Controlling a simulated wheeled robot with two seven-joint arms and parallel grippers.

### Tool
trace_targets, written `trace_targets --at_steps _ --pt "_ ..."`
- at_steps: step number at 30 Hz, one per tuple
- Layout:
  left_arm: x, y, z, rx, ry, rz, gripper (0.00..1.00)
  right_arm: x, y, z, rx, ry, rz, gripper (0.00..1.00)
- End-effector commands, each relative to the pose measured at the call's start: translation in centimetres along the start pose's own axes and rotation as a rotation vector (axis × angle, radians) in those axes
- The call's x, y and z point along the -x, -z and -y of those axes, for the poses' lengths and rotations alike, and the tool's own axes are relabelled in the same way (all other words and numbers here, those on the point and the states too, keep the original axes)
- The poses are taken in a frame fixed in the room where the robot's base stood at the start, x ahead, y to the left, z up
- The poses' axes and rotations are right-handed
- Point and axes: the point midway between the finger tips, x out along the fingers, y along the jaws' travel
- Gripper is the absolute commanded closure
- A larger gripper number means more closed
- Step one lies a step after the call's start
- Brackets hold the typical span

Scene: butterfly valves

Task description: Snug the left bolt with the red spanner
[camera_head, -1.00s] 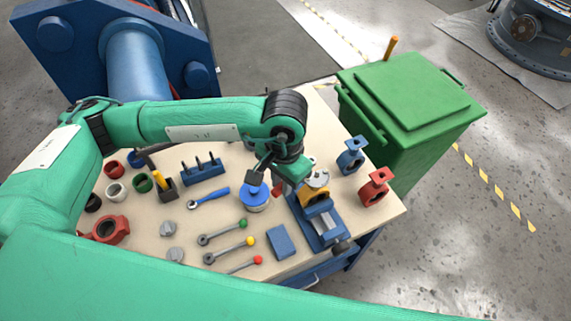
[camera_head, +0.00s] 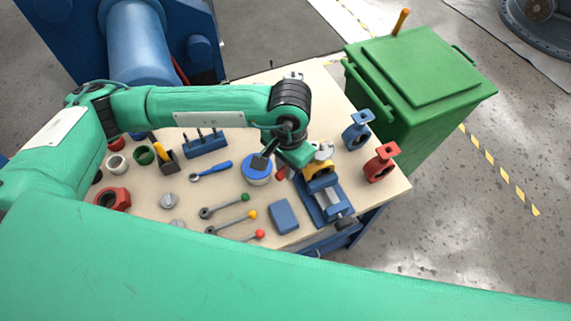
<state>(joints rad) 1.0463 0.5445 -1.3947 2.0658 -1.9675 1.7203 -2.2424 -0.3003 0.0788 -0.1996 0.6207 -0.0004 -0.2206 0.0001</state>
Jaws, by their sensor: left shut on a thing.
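My left gripper (camera_head: 279,162) is over the table, between a blue-lidded tin and the yellow butterfly valve (camera_head: 319,167) held in a blue vise (camera_head: 326,203). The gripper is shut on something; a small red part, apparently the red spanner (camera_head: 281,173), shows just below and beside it. Most of the spanner is hidden, so I cannot tell whether it touches a bolt. The valve's left bolt is too small or hidden to make out. My right gripper is not in view.
The blue-lidded tin (camera_head: 257,168) stands close to the gripper. A blue valve (camera_head: 356,130) and a red valve (camera_head: 380,162) stand right of the vise. A blue block (camera_head: 284,216) and knobbed levers lie in front. A green bin (camera_head: 425,80) stands beyond the table's right edge.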

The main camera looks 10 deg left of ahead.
Motion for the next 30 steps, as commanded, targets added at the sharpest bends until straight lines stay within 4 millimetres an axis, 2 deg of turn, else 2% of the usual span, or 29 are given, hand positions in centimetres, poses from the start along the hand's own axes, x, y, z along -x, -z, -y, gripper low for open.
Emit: trace_targets --at_steps 30 --pt "-0.20 0.00 0.01 0.001 0.000 0.000 1.00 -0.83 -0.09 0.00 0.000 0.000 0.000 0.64"
